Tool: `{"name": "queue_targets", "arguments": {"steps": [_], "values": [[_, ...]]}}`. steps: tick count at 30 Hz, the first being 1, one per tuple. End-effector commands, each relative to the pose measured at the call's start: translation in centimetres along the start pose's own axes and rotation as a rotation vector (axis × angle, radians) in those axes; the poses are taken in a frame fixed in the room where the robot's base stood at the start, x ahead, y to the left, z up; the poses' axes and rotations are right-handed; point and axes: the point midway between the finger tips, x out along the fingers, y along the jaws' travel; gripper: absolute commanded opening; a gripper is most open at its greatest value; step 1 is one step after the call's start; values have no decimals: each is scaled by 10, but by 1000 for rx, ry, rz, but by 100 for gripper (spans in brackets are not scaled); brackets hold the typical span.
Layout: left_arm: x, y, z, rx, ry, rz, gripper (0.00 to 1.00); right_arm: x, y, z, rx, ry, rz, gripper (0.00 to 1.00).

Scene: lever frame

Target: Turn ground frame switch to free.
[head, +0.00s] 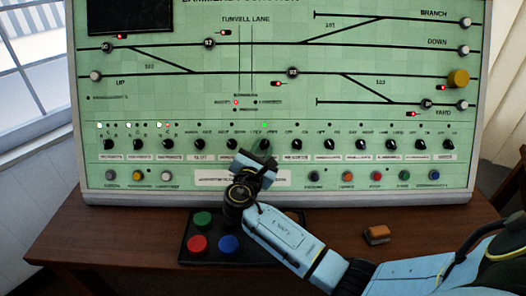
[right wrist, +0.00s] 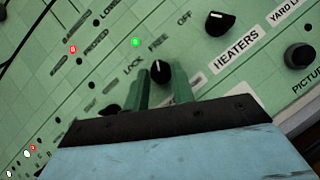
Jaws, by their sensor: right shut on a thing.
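The ground frame switch (right wrist: 160,71) is a small black rotary knob with a white pointer mark, under the words LOCK and FREE in the right wrist view. Its pointer appears to face the word FREE. A green lamp (right wrist: 135,42) glows above these words; it also shows in the head view (head: 264,125). My right gripper (right wrist: 160,85) is shut on the knob, one finger on each side. My left gripper is not in view.
The green control panel (head: 200,95) stands on a brown desk (head: 100,235). The heaters knob (right wrist: 220,22) is close beside my fingers. A black box (head: 185,255) with green, red and blue buttons sits below my gripper. An orange-brown block (head: 376,235) lies right of my arm.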

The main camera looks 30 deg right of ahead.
Motion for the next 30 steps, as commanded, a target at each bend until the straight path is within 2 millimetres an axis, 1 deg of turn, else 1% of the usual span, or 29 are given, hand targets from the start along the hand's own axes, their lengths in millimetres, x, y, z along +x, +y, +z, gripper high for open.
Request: {"name": "queue_targets", "arguments": {"steps": [9,24,25,26,30], "values": [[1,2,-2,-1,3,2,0,1,2,2,86,-4,-55,2],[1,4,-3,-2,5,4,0,2,2,2,99,-5,-62,2],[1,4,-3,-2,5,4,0,2,2,2,99,-5,-62,28],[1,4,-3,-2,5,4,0,2,2,2,98,-5,-62,32],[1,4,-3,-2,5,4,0,1,2,2,97,-3,-62,33]]}}
